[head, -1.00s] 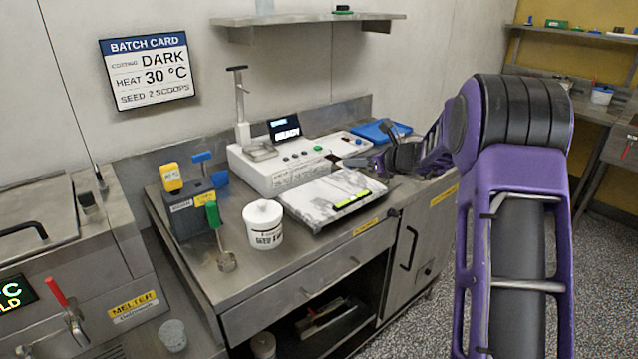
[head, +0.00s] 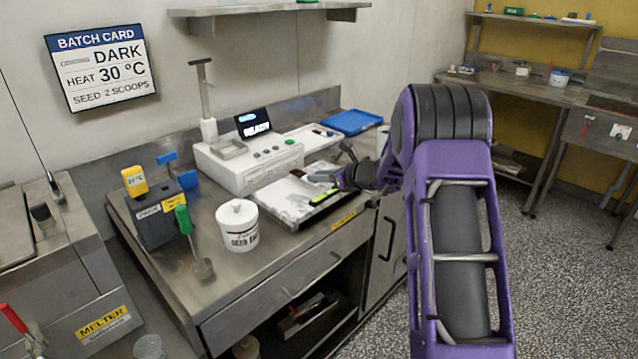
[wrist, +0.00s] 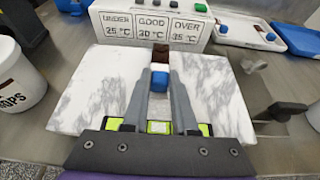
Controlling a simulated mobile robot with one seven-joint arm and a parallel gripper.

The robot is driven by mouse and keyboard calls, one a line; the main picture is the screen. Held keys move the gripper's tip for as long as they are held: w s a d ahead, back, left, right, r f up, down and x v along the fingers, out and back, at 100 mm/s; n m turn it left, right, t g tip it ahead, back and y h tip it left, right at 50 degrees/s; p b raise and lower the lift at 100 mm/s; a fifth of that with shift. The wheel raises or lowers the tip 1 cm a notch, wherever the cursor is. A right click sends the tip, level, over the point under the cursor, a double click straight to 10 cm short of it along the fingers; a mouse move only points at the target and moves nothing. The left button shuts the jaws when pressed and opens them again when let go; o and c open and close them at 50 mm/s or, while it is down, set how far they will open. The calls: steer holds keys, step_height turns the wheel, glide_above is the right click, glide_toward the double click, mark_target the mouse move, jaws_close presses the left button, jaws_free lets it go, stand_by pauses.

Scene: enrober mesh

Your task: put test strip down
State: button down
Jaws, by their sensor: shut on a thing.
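The test strip (wrist: 160,55) has a dark brown end and a blue grip. In the wrist view my gripper (wrist: 159,76) is shut on its blue grip, with the brown end pointing toward the white tester. The strip is over the middle of the white marble slab (wrist: 85,95); I cannot tell whether it touches. In the head view my gripper (head: 332,179) is low over the slab's right part (head: 275,199), and the strip is too small to make out clearly.
The white tester (head: 245,165) with UNDER, GOOD and OVER fields stands behind the slab. A white tub (head: 238,228) is left of it. A pale tray (wrist: 245,32) with blue-gripped pieces and a blue tray (head: 352,122) lie at the back right.

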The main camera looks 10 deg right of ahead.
steer(key=shift+f, duration=0.85)
steer(key=shift+f, duration=0.15)
steer(key=c, duration=0.7)
jaws_free()
steer(key=shift+d+r, duration=0.1)
steer(key=shift+r, duration=0.15)
steer(key=v, duration=1.1)
steer(key=shift+s+d, duration=0.2)
steer(key=shift+s, duration=0.15)
